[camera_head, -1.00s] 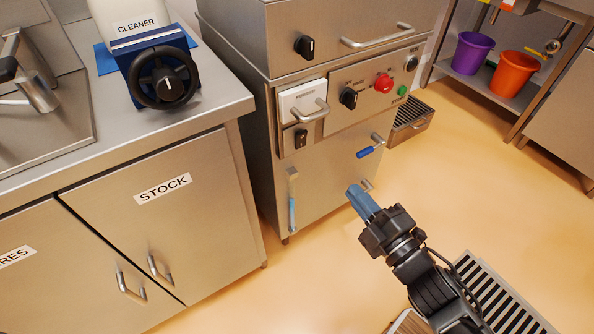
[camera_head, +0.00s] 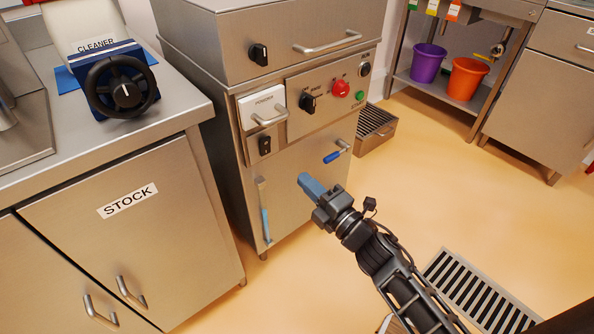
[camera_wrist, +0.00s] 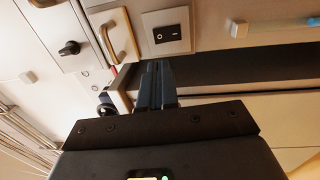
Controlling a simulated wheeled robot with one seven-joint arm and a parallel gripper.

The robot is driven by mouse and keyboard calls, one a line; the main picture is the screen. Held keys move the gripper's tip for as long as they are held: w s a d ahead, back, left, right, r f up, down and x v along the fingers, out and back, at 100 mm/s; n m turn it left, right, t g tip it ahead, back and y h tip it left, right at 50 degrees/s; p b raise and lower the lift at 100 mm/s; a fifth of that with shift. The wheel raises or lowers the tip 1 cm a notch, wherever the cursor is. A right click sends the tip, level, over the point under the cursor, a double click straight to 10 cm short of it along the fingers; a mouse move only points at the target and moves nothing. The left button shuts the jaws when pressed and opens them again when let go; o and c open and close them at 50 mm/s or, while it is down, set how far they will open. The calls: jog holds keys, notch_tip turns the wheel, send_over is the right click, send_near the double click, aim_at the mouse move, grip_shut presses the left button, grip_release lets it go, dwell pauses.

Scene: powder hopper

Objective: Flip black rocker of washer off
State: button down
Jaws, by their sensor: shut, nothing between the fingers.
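The black rocker (camera_head: 265,145) sits on the washer's front panel (camera_head: 300,185), below a white powder drawer with a bar handle (camera_head: 262,108). In the wrist view the rocker (camera_wrist: 171,34) shows in a pale square plate with a small white mark on it. My gripper (camera_head: 308,183) has blue fingers, shut and empty, in front of the washer, below and to the right of the rocker. In the wrist view the closed fingers (camera_wrist: 156,72) point up toward the panel, below the rocker and apart from it.
The panel also carries a black knob (camera_head: 308,102), a red button (camera_head: 341,88), a green button (camera_head: 360,96) and a blue-handled lever (camera_head: 333,157). A blue vertical handle (camera_head: 265,215) is low on the left. A counter (camera_head: 180,110) stands left; floor is open right.

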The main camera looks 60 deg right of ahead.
aim_at(267, 142)
jog(key=x, duration=1.2)
jog(key=shift+w+d+r+p, duration=0.1)
jog(key=shift+w+p, duration=0.2)
jog(key=shift+w, duration=0.05)
jog(key=shift+w+r, duration=0.1)
jog(key=shift+w, duration=0.1)
